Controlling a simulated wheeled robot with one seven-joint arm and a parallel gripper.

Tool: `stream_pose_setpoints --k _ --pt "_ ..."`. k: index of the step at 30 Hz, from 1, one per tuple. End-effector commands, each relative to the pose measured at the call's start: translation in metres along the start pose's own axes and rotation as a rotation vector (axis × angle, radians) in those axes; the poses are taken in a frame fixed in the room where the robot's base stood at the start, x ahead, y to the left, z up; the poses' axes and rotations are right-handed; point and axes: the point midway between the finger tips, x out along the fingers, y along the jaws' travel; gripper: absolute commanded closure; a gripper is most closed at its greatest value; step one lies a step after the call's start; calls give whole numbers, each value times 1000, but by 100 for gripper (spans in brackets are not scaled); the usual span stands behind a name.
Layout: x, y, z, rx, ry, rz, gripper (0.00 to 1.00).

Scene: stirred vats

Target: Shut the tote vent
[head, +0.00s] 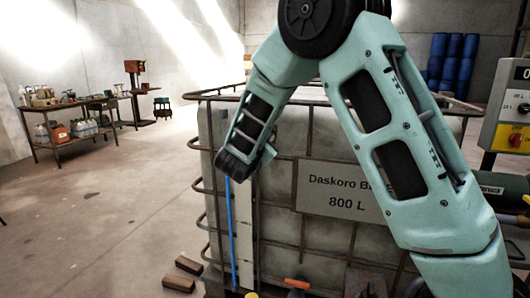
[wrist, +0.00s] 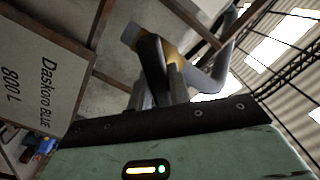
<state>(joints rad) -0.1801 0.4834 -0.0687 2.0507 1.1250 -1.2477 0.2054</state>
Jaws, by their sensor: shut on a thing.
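The tote (head: 280,230) is a large pale tank in a rusty cage, with a sign reading "Daskoro" and "800 L" (head: 338,190). In the wrist view, a bent grey pipe (wrist: 208,80), seemingly the vent, stands at the cage with a yellow part (wrist: 173,57) near its end. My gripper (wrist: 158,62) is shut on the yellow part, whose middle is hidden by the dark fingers. Whether the vent is open or shut I cannot tell.
Cage bars (wrist: 104,22) run close beside my gripper. An orange-handled part (head: 297,284) is low at the tote's front. Wooden blocks (head: 182,274) lie on the floor. The floor at left is clear, with a workbench (head: 70,125) farther back.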

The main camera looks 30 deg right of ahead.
Motion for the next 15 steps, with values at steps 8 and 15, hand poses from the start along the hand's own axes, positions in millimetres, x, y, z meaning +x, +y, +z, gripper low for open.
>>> stream_pose_setpoints --k 8,15 --pt "0 8 6 267 1 -1 100" --pt "0 10 7 490 1 -1 100"
